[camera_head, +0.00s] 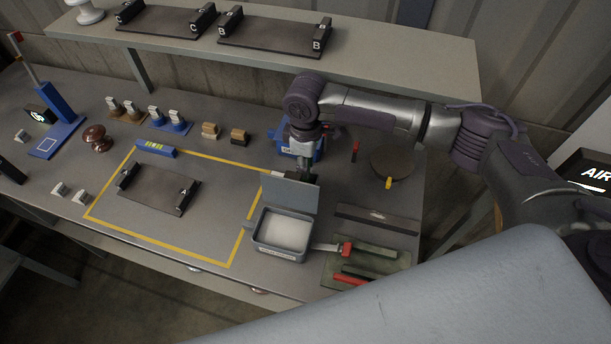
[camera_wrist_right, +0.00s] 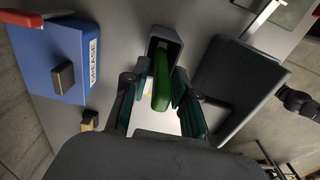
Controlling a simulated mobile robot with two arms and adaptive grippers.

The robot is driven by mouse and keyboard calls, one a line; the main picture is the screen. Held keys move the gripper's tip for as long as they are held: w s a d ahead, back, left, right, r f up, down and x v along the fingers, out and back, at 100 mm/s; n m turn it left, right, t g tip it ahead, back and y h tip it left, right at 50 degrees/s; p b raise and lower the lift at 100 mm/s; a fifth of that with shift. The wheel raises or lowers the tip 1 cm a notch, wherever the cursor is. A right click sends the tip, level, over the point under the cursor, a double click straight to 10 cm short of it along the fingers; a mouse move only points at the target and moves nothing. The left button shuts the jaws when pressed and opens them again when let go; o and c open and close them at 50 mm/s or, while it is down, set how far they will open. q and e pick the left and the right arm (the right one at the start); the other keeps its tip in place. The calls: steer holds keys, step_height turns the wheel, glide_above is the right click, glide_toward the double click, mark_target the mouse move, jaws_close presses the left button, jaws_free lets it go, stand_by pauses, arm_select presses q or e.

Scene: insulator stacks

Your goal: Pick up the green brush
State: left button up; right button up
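The green brush (camera_wrist_right: 161,82) stands in a small dark grey holder (camera_wrist_right: 170,36) in the right wrist view. It is hidden or too small to make out in the head view. My right gripper (camera_wrist_right: 158,100) is open, with one finger on each side of the brush. A gap shows between the left finger and the brush; the right finger is very close to it, and I cannot tell if they touch. In the head view my right gripper (camera_head: 298,172) points down behind the open grey box (camera_head: 280,245). My left gripper is out of view.
A blue grease box (camera_wrist_right: 70,60) is beside the holder. The grey box's raised lid (camera_wrist_right: 235,85) stands close on the other side. A dark round disc (camera_head: 393,160) and a green mat (camera_head: 350,262) with tools are to the right. A yellow-outlined area holds rack A (camera_head: 158,190).

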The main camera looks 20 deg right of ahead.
steer(key=shift+c, duration=0.2)
jaws_close()
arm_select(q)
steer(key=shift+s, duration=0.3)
